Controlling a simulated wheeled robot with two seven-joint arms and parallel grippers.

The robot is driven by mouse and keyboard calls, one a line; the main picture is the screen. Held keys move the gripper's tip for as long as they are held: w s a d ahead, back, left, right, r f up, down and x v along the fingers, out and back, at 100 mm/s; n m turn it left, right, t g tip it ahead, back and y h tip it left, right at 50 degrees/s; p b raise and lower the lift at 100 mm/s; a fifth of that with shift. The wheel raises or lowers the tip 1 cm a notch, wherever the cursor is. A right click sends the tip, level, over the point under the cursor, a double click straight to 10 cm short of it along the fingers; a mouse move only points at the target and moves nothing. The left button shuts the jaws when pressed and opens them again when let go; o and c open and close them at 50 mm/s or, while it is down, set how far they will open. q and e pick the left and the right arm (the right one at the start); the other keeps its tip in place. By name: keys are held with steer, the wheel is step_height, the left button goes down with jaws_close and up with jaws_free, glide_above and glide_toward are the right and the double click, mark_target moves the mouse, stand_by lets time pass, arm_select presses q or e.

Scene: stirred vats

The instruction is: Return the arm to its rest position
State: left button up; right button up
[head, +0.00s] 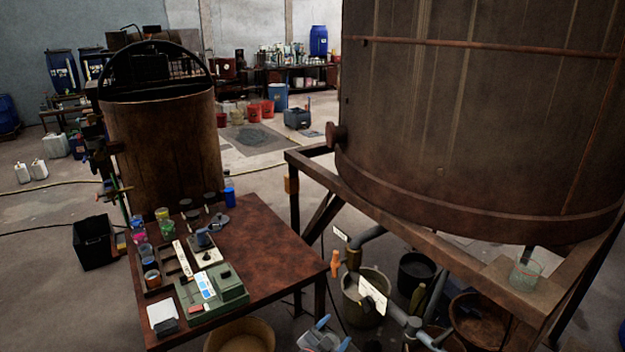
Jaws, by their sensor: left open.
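My left gripper (332,333) shows at the bottom edge, a little right of the middle. It has a pale grey body and two blue-grey fingertips, spread apart. Nothing shows between them. Its arm is mostly cut off by the lower edge. It appears in front of the floor between the brown table (275,245) and the pipes under the large tank (480,110). My right gripper is not in view.
The table carries a green device (228,285) and several beakers. A glass beaker (525,275) stands on the tank's frame.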

arm_select(q)
steer(key=s+a+n+g+y, duration=0.5)
steer(key=s+a, duration=0.9)
steer(key=s, duration=0.4)
steer(key=s+a+n+g+y, duration=0.4)
steer(key=s+a+n+g, duration=0.15)
steer(key=s+a, duration=1.05)
steer(key=d+f+b, duration=0.1)
steer(key=d+f, duration=0.1)
steer(key=f, duration=1.2)
steer(key=d+f+b, duration=0.1)
steer(key=d+f, duration=0.1)
steer(key=f, duration=1.2)
steer(key=s+f+b, duration=0.1)
steer(key=s+f, duration=0.3)
steer(key=f, duration=0.8)
steer(key=s+f+b, duration=0.1)
steer(key=s+f, duration=0.3)
steer(key=f, duration=0.8)
steer(key=shift+s+f+g, duration=0.3)
steer(key=shift+f+g, duration=0.05)
steer(key=shift+g, duration=0.1)
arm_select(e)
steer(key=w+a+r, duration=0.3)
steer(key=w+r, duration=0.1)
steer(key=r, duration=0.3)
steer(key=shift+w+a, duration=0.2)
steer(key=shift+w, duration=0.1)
